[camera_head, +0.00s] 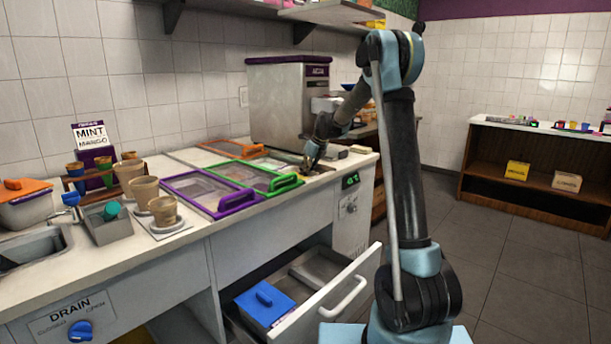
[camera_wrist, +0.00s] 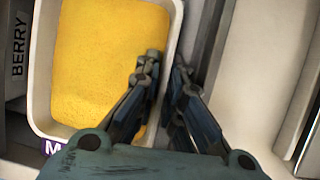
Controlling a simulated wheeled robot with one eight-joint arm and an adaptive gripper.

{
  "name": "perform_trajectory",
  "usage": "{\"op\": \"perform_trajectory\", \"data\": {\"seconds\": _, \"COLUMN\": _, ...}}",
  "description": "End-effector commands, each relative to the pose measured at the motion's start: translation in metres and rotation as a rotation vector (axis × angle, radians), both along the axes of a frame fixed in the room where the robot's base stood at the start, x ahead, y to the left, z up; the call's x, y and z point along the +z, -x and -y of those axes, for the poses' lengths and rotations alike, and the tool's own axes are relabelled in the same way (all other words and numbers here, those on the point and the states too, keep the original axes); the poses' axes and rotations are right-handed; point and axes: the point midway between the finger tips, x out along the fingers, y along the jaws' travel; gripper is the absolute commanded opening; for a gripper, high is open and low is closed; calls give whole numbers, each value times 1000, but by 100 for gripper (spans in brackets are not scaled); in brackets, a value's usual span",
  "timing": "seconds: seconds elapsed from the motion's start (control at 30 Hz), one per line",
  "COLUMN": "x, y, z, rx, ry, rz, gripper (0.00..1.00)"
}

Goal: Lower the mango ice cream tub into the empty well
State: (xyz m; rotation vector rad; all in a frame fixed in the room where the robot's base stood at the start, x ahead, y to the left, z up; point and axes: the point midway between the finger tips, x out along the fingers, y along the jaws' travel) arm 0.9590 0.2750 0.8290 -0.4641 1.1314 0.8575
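The mango ice cream tub (camera_wrist: 105,55) is a pale, rounded container filled with yellow ice cream, at the left of the wrist view. A purple label starting with "M" (camera_wrist: 55,147) is by its lower edge. My gripper (camera_wrist: 167,62) has one finger inside the tub's right wall and one outside, closed on the rim. In the head view my gripper (camera_head: 310,165) is low over the far right end of the counter, where the tub cannot be made out. A pale, empty-looking recess (camera_wrist: 262,60) lies right of the fingers in the wrist view.
Purple (camera_head: 238,202), green (camera_head: 285,183) and orange (camera_head: 253,150) framed lids lie left of my gripper. A "BERRY" label (camera_wrist: 18,50) is beside the tub. An open drawer (camera_head: 345,293) with a blue-lidded box (camera_head: 264,300) juts out below. A machine (camera_head: 290,100) stands behind.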

Motion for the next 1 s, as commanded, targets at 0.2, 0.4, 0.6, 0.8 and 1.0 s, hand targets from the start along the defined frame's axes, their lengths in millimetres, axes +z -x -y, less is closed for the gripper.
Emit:
{"op": "perform_trajectory", "data": {"seconds": 0.2, "x": 26, "y": 1, "z": 14, "rx": -7, "ry": 4, "rz": 6, "gripper": 28}}
{"op": "perform_trajectory", "data": {"seconds": 0.4, "x": 62, "y": 9, "z": 28, "rx": -7, "ry": 3, "rz": 3, "gripper": 28}}
{"op": "perform_trajectory", "data": {"seconds": 0.6, "x": 91, "y": 16, "z": 37, "rx": -3, "ry": 2, "rz": 1, "gripper": 28}}
{"op": "perform_trajectory", "data": {"seconds": 0.8, "x": 106, "y": 20, "z": 41, "rx": -2, "ry": 1, "rz": -1, "gripper": 28}}
{"op": "perform_trajectory", "data": {"seconds": 1.0, "x": 109, "y": 21, "z": 42, "rx": -1, "ry": 1, "rz": -1, "gripper": 28}}
